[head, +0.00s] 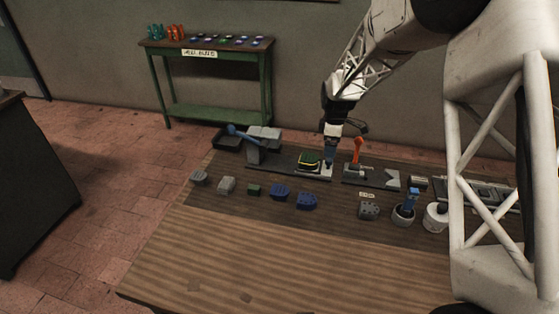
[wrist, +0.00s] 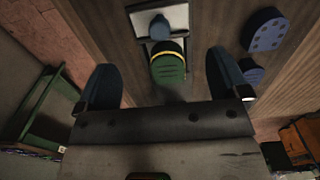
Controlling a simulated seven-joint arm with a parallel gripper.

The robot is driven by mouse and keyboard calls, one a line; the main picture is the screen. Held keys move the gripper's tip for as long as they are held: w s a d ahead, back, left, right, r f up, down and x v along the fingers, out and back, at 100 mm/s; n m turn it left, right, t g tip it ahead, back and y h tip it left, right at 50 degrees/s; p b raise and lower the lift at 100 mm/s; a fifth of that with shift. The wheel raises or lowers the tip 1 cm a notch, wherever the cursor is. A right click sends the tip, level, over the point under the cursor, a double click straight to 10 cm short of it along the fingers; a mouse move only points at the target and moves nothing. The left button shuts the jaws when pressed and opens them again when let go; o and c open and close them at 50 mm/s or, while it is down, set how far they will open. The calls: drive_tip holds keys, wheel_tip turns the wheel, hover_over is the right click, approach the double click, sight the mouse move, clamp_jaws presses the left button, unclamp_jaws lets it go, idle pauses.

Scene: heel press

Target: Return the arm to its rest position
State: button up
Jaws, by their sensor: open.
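My arm reaches in from the upper right in the head view. My gripper (head: 331,158) points down over the work table, just right of a green heel-like piece with a yellow band (head: 309,160). In the wrist view my gripper (wrist: 163,82) is open, with its two dark fingers wide apart. The green piece (wrist: 169,68) shows between and beyond the fingers, and nothing is gripped. The piece sits on the dark base of a press with a blue lever (head: 245,135). Whether a finger touches the piece is hard to tell.
A red-handled fixture (head: 357,151) stands close right of my gripper. Several grey, green and blue blocks (head: 279,191) line the table's middle. The table's front (head: 250,265) is mostly clear. A green side table (head: 210,112) stands behind.

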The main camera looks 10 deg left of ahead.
idle(0.3)
drive_tip(key=s+d+r+m+t, duration=0.1)
drive_tip(key=s+d+r+m, duration=0.3)
drive_tip(key=s+d+r, duration=0.45)
drive_tip(key=s+d+r+m, duration=0.5)
drive_tip(key=s+r, duration=0.4)
drive_tip(key=s, duration=0.3)
drive_tip(key=s+d+m, duration=0.2)
drive_tip(key=s+m, duration=0.1)
drive_tip(key=s, duration=0.6)
drive_tip(key=s+d+r+m+t, duration=0.1)
drive_tip(key=s+d+m, duration=0.2)
drive_tip(key=s, duration=0.6)
drive_tip(key=s+d+r+m, duration=0.1)
drive_tip(key=s+d+m, duration=0.1)
drive_tip(key=s, duration=0.7)
drive_tip(key=shift+d+r+m+t, duration=0.25)
drive_tip(key=shift+d+m+t, duration=0.05)
drive_tip(key=shift+m, duration=0.3)
